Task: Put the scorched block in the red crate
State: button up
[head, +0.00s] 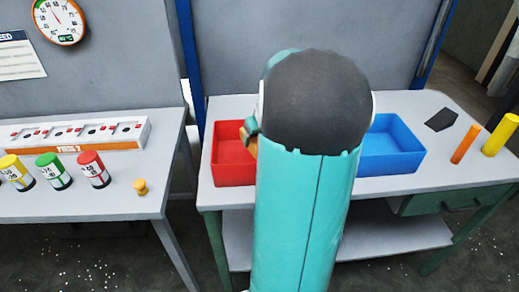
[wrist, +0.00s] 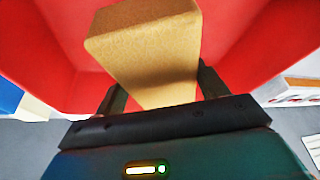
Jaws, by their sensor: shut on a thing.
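The red crate (head: 233,172) stands at the left of the right-hand table, partly hidden behind my teal arm. In the wrist view its red walls (wrist: 45,40) fill most of the background. My gripper (wrist: 155,92) is shut on a tan-brown foam block (wrist: 150,45), the scorched block, with a finger at each side of it. The block is over or inside the crate; I cannot tell whether it touches the floor. In the head view only a sliver of the block (head: 251,148) shows beside my arm, at the crate.
A blue crate (head: 393,147) stands right of my arm. The left table holds a press panel (head: 75,133), several coloured cans (head: 53,171) and a small yellow knob (head: 141,187).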

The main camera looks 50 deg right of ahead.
jog(key=shift+a+f, duration=0.2)
jog(key=shift+f, duration=0.15)
jog(key=shift+s+d+f, duration=0.1)
jog(key=shift+s+f, duration=0.1)
jog(key=shift+f, duration=0.15)
jog(key=shift+w+f, duration=0.15)
jog(key=shift+f, duration=1.45)
jog(key=shift+f, duration=0.15)
jog(key=o, duration=1)
jog(key=shift+c, duration=0.2)
